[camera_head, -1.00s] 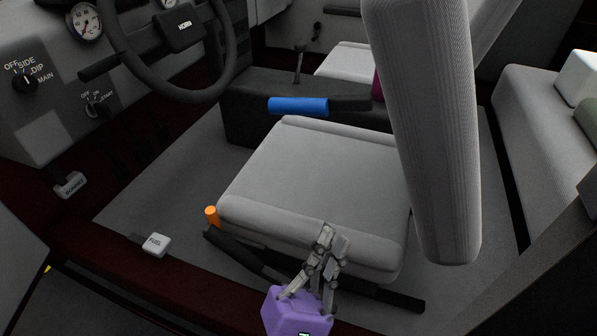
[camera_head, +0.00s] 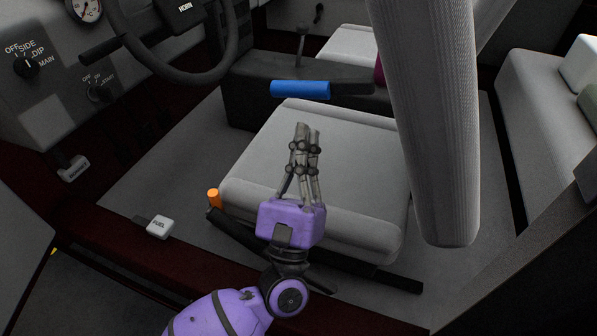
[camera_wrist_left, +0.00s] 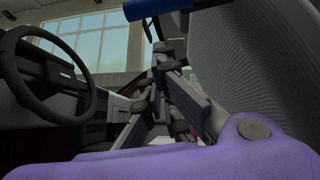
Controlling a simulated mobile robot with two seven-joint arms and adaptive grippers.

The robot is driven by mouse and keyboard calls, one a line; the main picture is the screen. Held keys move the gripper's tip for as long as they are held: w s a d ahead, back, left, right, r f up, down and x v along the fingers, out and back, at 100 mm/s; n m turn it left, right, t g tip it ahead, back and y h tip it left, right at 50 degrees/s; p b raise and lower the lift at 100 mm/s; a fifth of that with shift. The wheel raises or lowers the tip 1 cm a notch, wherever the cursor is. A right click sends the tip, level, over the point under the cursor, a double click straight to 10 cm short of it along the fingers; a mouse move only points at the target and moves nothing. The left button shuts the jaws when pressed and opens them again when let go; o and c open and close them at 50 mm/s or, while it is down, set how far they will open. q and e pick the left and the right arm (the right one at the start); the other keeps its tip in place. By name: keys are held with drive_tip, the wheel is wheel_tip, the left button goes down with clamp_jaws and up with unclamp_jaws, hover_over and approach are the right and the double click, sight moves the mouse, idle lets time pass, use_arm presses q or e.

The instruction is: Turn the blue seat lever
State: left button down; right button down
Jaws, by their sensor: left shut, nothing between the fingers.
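The blue lever (camera_head: 300,89) has a thick blue grip on a dark bar and lies roughly level beyond the far edge of the seat cushion (camera_head: 262,157). A blue part of it shows at the top of the left wrist view (camera_wrist_left: 155,8). My left gripper (camera_head: 307,128) is shut and empty. It appears over the seat cushion, with its fingers pointing towards the blue lever and a gap between them in the picture. The fingers also show in the left wrist view (camera_wrist_left: 168,52), below the blue part. My right gripper is not in view.
The tall seat back (camera_head: 425,130) rises right of the gripper. The steering wheel (camera_head: 228,55) and dashboard are at the left. An orange-tipped lever (camera_head: 214,198) stands at the cushion's near left corner. A FUEL lever (camera_head: 160,227) is near the sill.

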sight(320, 88)
use_arm(q)
drive_tip(key=shift+a+r, duration=0.2)
drive_tip(key=shift+r, duration=0.7)
drive_tip(key=shift+a+r, duration=0.15)
drive_tip(key=shift+r, duration=0.75)
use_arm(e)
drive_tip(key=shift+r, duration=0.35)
use_arm(q)
drive_tip(key=shift+a+r+m+h+p, duration=0.2)
drive_tip(key=shift+r+m+h, duration=0.2)
drive_tip(key=shift+m+h, duration=0.15)
drive_tip(key=shift+a+r+m+h+p, duration=0.1)
drive_tip(key=shift+r+m+h+p, duration=0.1)
drive_tip(key=shift+r+m+h, duration=0.25)
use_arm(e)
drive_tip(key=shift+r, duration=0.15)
use_arm(q)
drive_tip(key=shift+f, duration=0.1)
